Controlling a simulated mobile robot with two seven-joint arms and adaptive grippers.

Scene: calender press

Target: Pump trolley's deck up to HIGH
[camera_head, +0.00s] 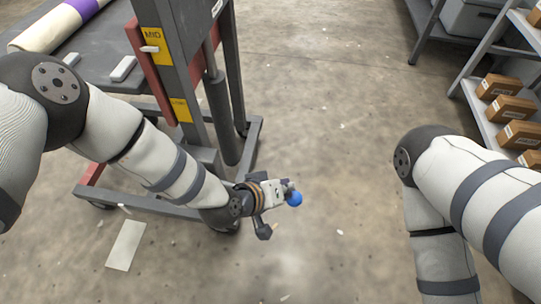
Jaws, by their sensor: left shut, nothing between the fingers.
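The trolley's grey deck (85,47) is at upper left, joined to a grey mast (185,75) by a red carriage. A white pointer (150,49) on the carriage is beside the yellow MID label (155,37). A lower yellow label (180,109) is too small to read. My left gripper (287,192) is shut and empty, right of the trolley's base. A blue ball (294,199) is at its fingertips; I cannot tell whether they touch. A dark pedal-like part (263,230) shows just below the gripper. My right gripper is out of frame.
A cream roll with a purple band (55,27) and a small white block (123,68) lie on the deck. Shelves with brown boxes (505,109) stand at upper right. A pale sheet (126,245) lies on the floor at lower left. The middle floor is mostly clear.

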